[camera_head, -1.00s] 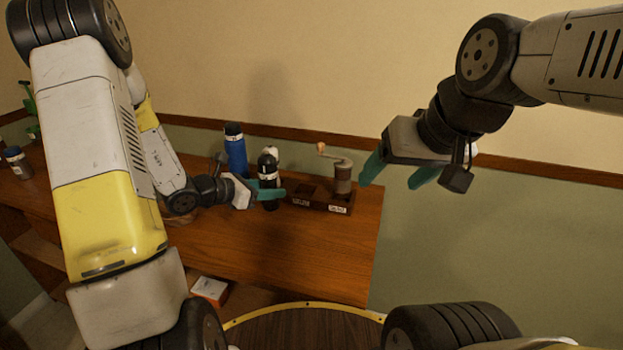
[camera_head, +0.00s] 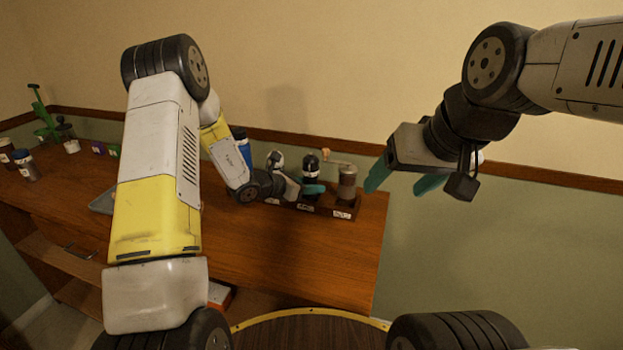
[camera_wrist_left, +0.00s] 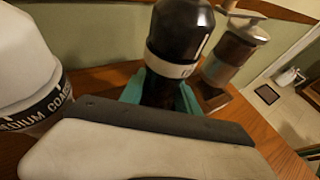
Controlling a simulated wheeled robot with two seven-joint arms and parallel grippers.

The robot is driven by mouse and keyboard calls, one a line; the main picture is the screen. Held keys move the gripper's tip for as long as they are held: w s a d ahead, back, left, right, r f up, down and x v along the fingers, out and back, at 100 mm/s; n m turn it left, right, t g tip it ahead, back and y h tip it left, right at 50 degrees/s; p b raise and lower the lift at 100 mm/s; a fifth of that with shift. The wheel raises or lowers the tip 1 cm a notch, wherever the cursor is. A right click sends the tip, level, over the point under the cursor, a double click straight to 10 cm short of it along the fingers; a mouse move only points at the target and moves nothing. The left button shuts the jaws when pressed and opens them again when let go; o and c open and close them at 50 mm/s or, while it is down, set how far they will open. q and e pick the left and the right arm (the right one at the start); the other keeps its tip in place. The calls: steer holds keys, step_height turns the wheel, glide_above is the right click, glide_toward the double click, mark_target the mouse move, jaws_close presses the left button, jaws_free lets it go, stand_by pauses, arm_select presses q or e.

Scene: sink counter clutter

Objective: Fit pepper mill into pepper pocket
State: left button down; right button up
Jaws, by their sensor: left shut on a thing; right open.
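The black pepper mill (camera_head: 311,162) with a white band stands upright at the middle of the dark wooden rack (camera_head: 352,211). My left gripper (camera_head: 312,189) is shut on the mill; its teal fingers clasp the lower body. The held mill (camera_wrist_left: 180,45) also shows in the left wrist view. Its base is hidden, so I cannot tell whether it sits in the middle pocket or just above it. A crank grinder (camera_head: 347,186) stands in the rack's right pocket. My right gripper (camera_head: 402,184) is open and empty, in the air right of the rack.
A white-topped mill (camera_wrist_left: 25,70) with a black lettered band is close left of the held mill. A blue bottle (camera_head: 242,148) stands behind my left arm. Jars (camera_head: 26,165) and a green item (camera_head: 42,115) are at the far left. The front counter (camera_head: 300,255) is clear.

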arm_select(q)
steer(key=shift+f, duration=0.2)
steer(key=c, duration=0.9)
jaws_free()
